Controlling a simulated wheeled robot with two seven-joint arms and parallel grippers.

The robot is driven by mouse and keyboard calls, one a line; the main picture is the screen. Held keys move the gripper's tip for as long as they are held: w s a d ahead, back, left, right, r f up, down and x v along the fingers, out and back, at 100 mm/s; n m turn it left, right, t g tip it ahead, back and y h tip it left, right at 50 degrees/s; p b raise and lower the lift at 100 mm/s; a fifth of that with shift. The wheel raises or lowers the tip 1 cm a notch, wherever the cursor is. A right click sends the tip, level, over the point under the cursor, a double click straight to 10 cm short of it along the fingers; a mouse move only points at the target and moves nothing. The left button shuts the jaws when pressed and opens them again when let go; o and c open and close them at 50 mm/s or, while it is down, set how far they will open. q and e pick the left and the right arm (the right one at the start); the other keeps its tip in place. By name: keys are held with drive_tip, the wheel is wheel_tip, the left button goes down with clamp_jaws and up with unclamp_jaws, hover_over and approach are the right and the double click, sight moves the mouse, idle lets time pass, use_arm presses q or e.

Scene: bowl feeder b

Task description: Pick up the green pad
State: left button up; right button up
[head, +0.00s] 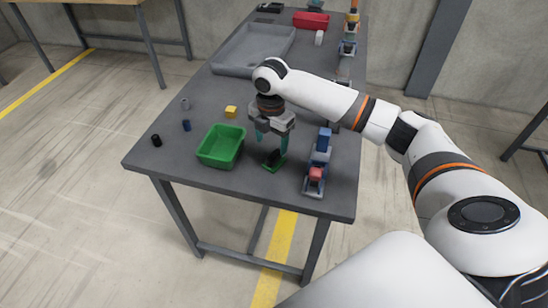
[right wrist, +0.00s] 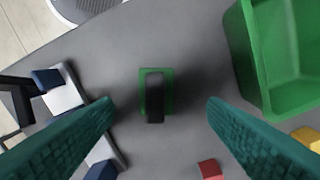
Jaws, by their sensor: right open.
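The green pad (head: 281,164) lies on the grey table near its front edge, between a green bin and a small fixture. In the right wrist view the pad (right wrist: 169,88) is a small green rectangle with a raised black block on it, near the middle of the picture. My right gripper (head: 271,141) is above the pad, pointing down. Its two teal fingers are open and empty. In the right wrist view the gripper (right wrist: 160,103) has a finger to each side of the pad, with clear space between. My left gripper is not in view.
The green bin (head: 220,146) stands left of the pad. A grey fixture with blue and red blocks (head: 316,173) is close on the right. A yellow block (head: 231,111), a blue piece (head: 186,126) and a black piece (head: 156,141) lie left. A grey tray (head: 228,68) is farther back.

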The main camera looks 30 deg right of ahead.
sight(274, 154)
drive_tip(key=shift+f, duration=0.8)
drive_tip(key=f, duration=0.4)
drive_tip(key=shift+s+d+f+p, duration=0.2)
drive_tip(key=shift+s+d+p, duration=0.05)
drive_tip(key=shift+d+p, duration=0.1)
drive_tip(key=shift+f, duration=0.45)
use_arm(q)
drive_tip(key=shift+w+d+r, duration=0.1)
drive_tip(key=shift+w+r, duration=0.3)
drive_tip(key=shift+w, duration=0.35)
use_arm(e)
drive_tip(key=shift+c, duration=1.3)
drive_tip(key=c, duration=0.9)
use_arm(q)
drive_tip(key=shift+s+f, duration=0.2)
use_arm(e)
wheel_tip(274, 154, up, 10)
drive_tip(key=shift+r, duration=0.1)
